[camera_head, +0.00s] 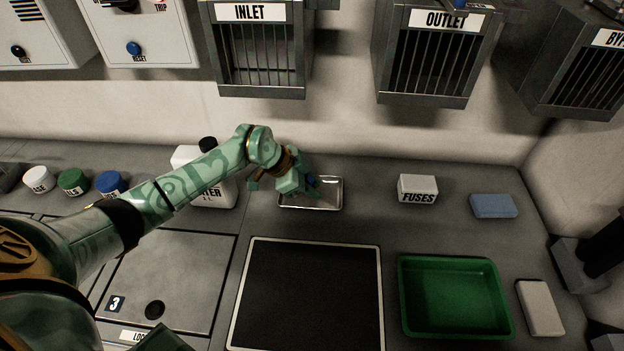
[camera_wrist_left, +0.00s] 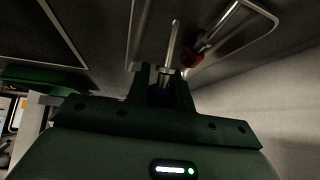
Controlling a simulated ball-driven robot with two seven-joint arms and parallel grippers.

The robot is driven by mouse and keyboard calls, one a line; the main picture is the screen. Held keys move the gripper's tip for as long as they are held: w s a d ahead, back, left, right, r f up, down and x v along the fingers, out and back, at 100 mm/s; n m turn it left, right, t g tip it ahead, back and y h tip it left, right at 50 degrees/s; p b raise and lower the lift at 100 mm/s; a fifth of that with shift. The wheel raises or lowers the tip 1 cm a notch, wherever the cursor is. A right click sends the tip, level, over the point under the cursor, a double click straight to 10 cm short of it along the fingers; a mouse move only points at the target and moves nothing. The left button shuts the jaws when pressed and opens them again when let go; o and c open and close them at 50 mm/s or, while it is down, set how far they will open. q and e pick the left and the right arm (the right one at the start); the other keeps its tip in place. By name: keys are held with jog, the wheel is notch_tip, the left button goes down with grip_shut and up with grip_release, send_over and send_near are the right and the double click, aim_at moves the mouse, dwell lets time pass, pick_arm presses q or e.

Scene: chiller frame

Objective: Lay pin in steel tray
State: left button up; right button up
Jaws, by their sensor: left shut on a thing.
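The steel tray (camera_head: 330,204) is a small shiny rectangular tray on the counter below the wall; its rim also shows in the left wrist view (camera_wrist_left: 262,12). My left gripper (camera_head: 308,184) is over the left part of the tray. In the left wrist view my left gripper (camera_wrist_left: 166,78) is shut on a pin (camera_wrist_left: 173,45) with a bare metal shaft and a dark blue end between the fingers. The shaft points toward the tray. A second item with a red end (camera_wrist_left: 194,59) appears to lie in the tray. My right gripper is not in view.
A white bottle (camera_head: 218,195) stands left of the tray, partly behind my left arm. A FUSES box (camera_head: 417,188), a blue block (camera_head: 493,206) and a green tray (camera_head: 402,300) are to the right. A black mat (camera_head: 310,295) lies in front. INLET cage (camera_head: 258,60) hangs above.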

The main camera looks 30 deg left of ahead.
aim_at(311, 180)
pick_arm(q)
jog(key=shift+f, duration=0.25)
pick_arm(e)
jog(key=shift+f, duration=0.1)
pick_arm(q)
jog(key=o, duration=1)
jog(key=shift+o, duration=0.2)
jog(key=shift+r, duration=0.1)
jog(key=shift+r, duration=0.35)
notch_tip(311, 180, up, 4)
jog(key=shift+s+d+f+p, duration=0.1)
jog(key=shift+s+f+p, duration=0.1)
jog(key=shift+p, duration=1)
jog(key=s+d+r+p, duration=0.6)
jog(key=s+r+p, duration=0.2)
jog(key=s, duration=0.4)
jog(key=shift+s+r, duration=0.15)
jog(key=shift+r, duration=0.1)
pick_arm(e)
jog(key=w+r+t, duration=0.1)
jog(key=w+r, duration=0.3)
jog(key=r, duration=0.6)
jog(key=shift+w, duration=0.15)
